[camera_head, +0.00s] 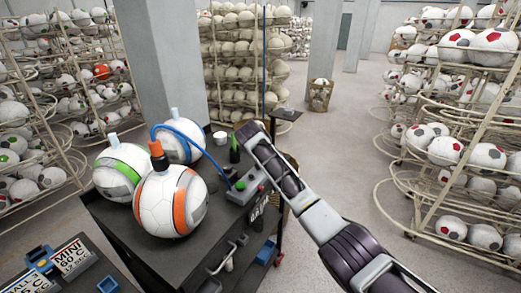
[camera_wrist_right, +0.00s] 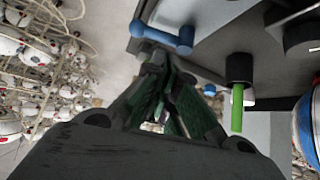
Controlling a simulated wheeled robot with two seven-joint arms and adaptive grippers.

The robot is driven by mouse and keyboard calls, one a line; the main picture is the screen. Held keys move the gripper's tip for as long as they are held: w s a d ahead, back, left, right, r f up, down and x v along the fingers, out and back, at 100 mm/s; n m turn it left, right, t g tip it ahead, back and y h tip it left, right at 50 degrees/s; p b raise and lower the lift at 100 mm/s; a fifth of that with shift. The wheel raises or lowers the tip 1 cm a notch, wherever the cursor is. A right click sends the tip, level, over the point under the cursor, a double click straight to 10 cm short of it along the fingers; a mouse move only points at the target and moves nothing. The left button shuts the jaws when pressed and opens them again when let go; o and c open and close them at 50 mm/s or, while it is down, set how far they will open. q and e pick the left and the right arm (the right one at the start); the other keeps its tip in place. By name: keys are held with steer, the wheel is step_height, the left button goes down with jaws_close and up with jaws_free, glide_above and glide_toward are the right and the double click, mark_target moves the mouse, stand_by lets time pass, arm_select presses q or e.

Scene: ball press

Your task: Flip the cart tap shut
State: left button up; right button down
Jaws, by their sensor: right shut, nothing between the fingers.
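In the right wrist view, a blue lever handle (camera_wrist_right: 161,37), which looks like the cart tap's, sticks out from a grey edge at the top. My right gripper (camera_wrist_right: 165,88) is shut and empty, with its dark green-padded fingers just below the lever in that picture. I cannot tell whether they touch it. In the head view my right arm reaches from the lower right to the far end of the dark cart (camera_head: 145,240). The fingers and the tap cannot be made out there. My left gripper is not in view.
White balls with orange (camera_head: 170,203) and green trim stand on the cart beside a blue hose (camera_head: 185,137) and a grey control box (camera_head: 247,186). A green stick in a black collar (camera_wrist_right: 238,95) is right of my fingers. Ball racks (camera_head: 470,130) line the open floor.

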steer(key=d+v, duration=0.1)
steer(key=v, duration=0.6)
steer(key=shift+a, duration=0.4)
steer(key=shift+r, duration=0.1)
